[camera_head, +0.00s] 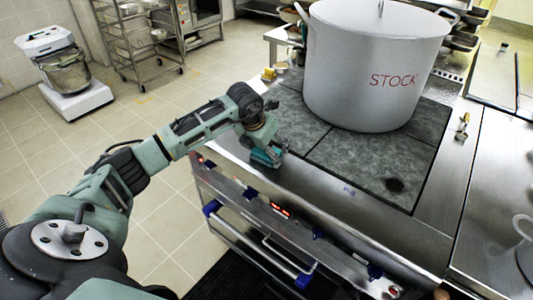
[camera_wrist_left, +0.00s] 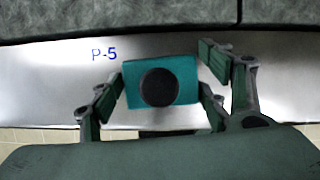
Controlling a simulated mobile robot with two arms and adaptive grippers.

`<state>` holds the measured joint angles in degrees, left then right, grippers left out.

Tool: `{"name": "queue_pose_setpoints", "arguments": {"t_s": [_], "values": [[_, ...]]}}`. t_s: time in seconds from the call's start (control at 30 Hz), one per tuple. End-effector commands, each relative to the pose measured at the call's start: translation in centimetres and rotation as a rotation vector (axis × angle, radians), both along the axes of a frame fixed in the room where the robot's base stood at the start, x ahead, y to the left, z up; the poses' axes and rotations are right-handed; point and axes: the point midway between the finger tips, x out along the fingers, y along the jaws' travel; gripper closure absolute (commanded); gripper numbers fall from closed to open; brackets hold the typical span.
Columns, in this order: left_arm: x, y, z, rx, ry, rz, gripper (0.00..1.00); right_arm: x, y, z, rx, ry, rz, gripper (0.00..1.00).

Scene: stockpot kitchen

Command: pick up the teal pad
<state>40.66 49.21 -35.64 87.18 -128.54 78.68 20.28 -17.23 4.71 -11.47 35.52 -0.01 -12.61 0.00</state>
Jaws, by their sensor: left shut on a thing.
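The teal pad (camera_wrist_left: 187,76), a small block with a round black disc on its face, is between the fingers of my left gripper (camera_wrist_left: 160,85) in the left wrist view. The gripper is shut on it, with fingers at its left and right sides. In the head view my left gripper (camera_head: 267,157) is at the left end of the stove's steel front ledge. There the pad is mostly hidden by the gripper, and I cannot tell whether it touches the ledge. My right gripper is not in view.
A large stockpot (camera_head: 372,60) marked STOCK stands on the dark stove plates (camera_head: 347,158) behind the gripper. A blue P-5 label (camera_wrist_left: 104,55) is on the steel ledge. Blue-ended handles (camera_head: 262,245) line the stove front. A mixer (camera_head: 66,72) stands on the floor at left.

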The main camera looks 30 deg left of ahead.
Motion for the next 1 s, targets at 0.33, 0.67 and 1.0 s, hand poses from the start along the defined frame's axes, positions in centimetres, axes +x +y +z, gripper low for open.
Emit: {"name": "queue_pose_setpoints", "arguments": {"t_s": [0.33,0.67,1.0], "values": [[0.0,0.0,0.1,0.0,-0.001,0.0,0.59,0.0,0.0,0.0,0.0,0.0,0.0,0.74],[0.2,0.0,1.7,0.001,-0.006,-0.001,0.59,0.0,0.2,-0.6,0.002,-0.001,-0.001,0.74],[0.6,-4.7,6.8,-0.001,-0.008,-0.007,0.59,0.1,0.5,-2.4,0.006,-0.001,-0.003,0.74]]}}
